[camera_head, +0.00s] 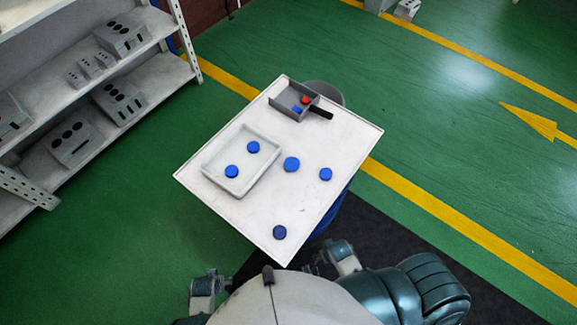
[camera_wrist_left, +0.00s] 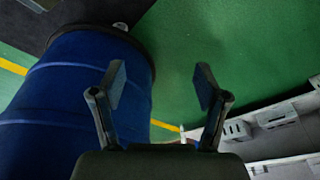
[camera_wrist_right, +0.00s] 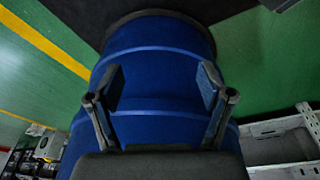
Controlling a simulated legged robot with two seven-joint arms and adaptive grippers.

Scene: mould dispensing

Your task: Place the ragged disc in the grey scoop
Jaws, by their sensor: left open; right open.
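The grey scoop (camera_head: 279,97) with a black handle (camera_head: 320,113) lies at the far end of the white table. A red piece (camera_head: 305,100) and a blue piece (camera_head: 297,109) are in it. Blue discs lie on the bare tabletop: one (camera_head: 292,164) beside the tray, one (camera_head: 326,174) to its right, and one (camera_head: 280,232) near the front corner. The first looks slightly larger and uneven; I cannot tell for sure which disc is ragged. My left gripper (camera_wrist_left: 160,85) and right gripper (camera_wrist_right: 160,85) are open and empty, below the table's near edge.
A white tray (camera_head: 213,158) on the table holds two blue discs (camera_head: 253,147) (camera_head: 232,172). The table (camera_head: 325,140) has a thin raised rim. A blue barrel (camera_wrist_right: 160,80) stands below. Shelves (camera_head: 130,75) with grey blocks stand at the left.

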